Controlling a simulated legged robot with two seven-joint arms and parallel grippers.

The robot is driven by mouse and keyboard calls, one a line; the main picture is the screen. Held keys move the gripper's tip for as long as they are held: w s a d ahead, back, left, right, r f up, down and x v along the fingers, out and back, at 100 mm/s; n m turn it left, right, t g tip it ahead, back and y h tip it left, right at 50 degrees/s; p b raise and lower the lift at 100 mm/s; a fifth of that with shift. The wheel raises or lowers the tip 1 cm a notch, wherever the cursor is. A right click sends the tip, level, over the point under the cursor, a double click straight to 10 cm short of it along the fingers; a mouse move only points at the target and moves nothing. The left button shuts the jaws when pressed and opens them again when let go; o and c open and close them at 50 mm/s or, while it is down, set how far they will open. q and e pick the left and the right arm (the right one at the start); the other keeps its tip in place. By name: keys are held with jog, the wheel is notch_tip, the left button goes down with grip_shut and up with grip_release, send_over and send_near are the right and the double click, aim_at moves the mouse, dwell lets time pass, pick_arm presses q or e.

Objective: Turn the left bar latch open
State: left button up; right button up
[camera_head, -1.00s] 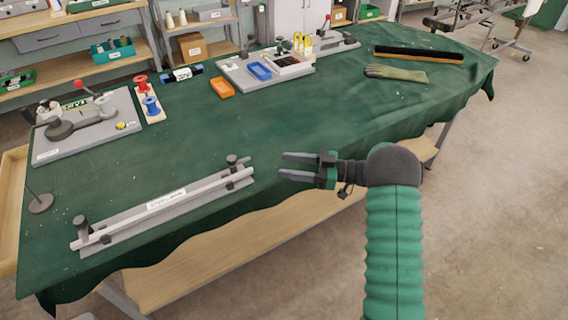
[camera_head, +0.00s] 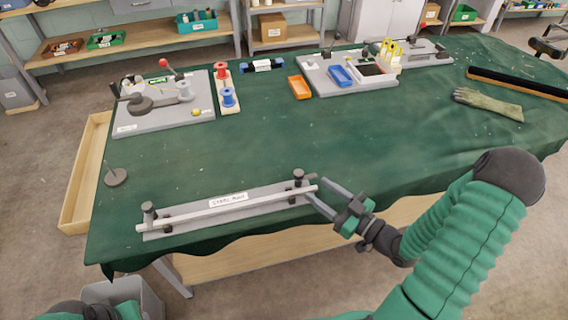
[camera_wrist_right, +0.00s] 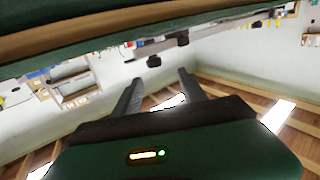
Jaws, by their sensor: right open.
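The long pale bar (camera_head: 240,209) lies on a grey base plate with a printed label at the front of the table. The left bar latch (camera_head: 150,214), a dark knob on a post, stands upright at its left end. A similar dark right latch (camera_head: 298,179) stands at its right end. My right gripper (camera_head: 316,188) is open at the bar's right end, close to the right latch and far from the left one. I cannot tell whether its fingers touch the bar. The open fingers also show in the right wrist view (camera_wrist_right: 160,80). My left gripper is out of view.
The green-covered table (camera_head: 300,140) has free room behind the bar. A thin rod on a round foot (camera_head: 116,178) stands to the left. A grey plate with a lever device (camera_head: 165,100), spools (camera_head: 228,97), trays and a glove (camera_head: 488,103) sit farther back.

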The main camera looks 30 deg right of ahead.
aim_at(297, 170)
jog(key=x, duration=0.4)
jog(key=d+x, duration=0.1)
jog(key=x, duration=0.6)
jog(key=shift+w+d+f+b, duration=0.2)
jog(key=shift+w+f+b, duration=0.15)
jog(key=shift+w, duration=0.2)
jog(key=shift+w+a, duration=0.25)
jog(key=shift+w, duration=0.05)
jog(key=shift+a+r, duration=0.15)
jog(key=shift+a, duration=0.25)
jog(key=shift+d, duration=0.35)
jog(key=c, duration=0.7)
jog(key=shift+a, duration=0.1)
grip_shut()
